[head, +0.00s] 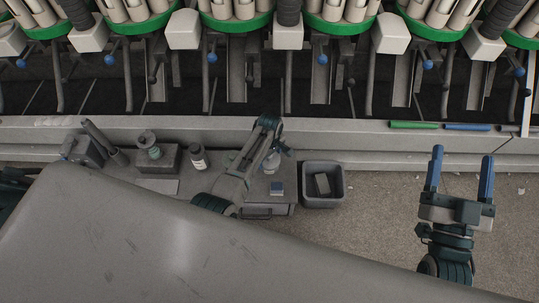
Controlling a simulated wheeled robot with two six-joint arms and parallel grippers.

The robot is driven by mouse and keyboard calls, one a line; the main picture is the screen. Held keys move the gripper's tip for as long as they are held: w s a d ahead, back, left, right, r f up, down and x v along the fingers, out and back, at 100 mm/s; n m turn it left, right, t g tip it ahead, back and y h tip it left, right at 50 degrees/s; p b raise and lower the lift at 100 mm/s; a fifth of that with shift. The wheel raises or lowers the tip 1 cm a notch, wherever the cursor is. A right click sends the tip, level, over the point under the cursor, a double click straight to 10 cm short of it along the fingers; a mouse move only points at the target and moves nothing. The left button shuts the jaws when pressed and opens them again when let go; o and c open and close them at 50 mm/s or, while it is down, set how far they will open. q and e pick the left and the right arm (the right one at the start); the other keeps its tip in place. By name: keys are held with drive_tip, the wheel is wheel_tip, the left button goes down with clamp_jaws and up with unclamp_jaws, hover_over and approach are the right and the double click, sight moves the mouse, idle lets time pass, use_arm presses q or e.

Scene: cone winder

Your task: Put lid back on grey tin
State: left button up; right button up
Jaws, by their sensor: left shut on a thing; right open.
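My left gripper (272,160) is over the right part of a low grey worktop (225,187). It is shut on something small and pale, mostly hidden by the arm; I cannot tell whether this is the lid. My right gripper (462,160) is open and empty, over the bare floor at the right, apart from the worktop.
A green rod (413,125) and blue rod (466,127) lie on the machine ledge (360,137).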

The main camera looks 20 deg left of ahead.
idle(0.4)
use_arm(q)
drive_tip(key=o, duration=0.9)
drive_tip(key=shift+r, duration=0.1)
drive_tip(key=shift+r+p, duration=3.45)
drive_tip(key=shift+p, duration=0.55)
clamp_jaws()
